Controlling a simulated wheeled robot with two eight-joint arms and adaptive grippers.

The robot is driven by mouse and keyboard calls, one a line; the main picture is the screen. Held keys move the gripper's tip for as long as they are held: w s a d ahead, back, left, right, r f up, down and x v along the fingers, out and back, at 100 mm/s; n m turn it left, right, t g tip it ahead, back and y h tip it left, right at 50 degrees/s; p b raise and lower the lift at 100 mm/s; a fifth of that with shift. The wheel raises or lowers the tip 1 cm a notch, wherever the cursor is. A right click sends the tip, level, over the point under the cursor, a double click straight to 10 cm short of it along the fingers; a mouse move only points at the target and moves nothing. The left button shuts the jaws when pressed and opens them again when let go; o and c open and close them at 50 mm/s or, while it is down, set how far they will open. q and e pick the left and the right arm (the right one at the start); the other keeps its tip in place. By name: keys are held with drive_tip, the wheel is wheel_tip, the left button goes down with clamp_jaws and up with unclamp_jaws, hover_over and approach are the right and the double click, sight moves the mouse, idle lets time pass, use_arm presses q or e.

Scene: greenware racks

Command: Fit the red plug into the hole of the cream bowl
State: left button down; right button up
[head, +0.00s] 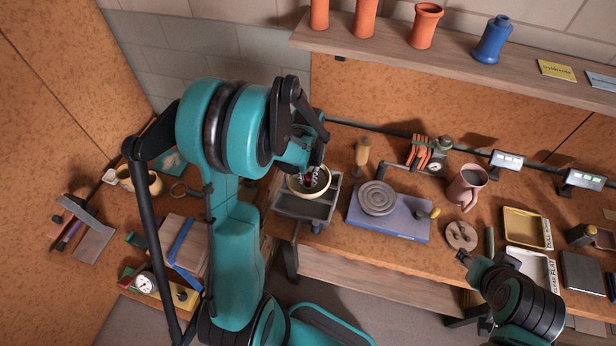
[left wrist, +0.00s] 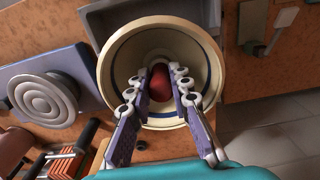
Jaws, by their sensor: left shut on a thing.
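The cream bowl (head: 296,190) stands on a grey tray at the left end of the bench. In the left wrist view the bowl (left wrist: 118,62) is seen from above, with a blue band inside. My left gripper (head: 314,180) reaches down into it. In the left wrist view its fingers (left wrist: 160,82) are shut on the red plug (left wrist: 160,88), which is over the bowl's inner floor. The hole is hidden, and I cannot tell whether the plug touches it. My right arm is at the lower right of the head view; its fingers are not clear.
The grey tray (head: 300,208) holds the bowl. A blue base with a grey round wheel (head: 378,198) stands to its right. A pink jug (head: 467,186), a yellow tray (head: 524,228) and small tools are farther right. A shelf (head: 440,62) with vases runs above.

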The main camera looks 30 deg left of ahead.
sight(309, 178)
idle(0.4)
use_arm(q)
drive_tip(key=c, duration=1.3)
unclamp_jaws()
drive_tip(key=shift+r, duration=0.1)
wheel_tip(309, 178, up, 12)
drive_tip(key=s+d+f+m+t+b, duration=0.2)
drive_tip(key=s+d+f+t+b, duration=0.4)
drive_tip(key=s+d+b, duration=0.4)
drive_tip(key=shift+s+d+f+m+t+b, duration=0.3)
drive_tip(key=shift+t+b, duration=0.3)
drive_tip(key=shift+b, duration=0.3)
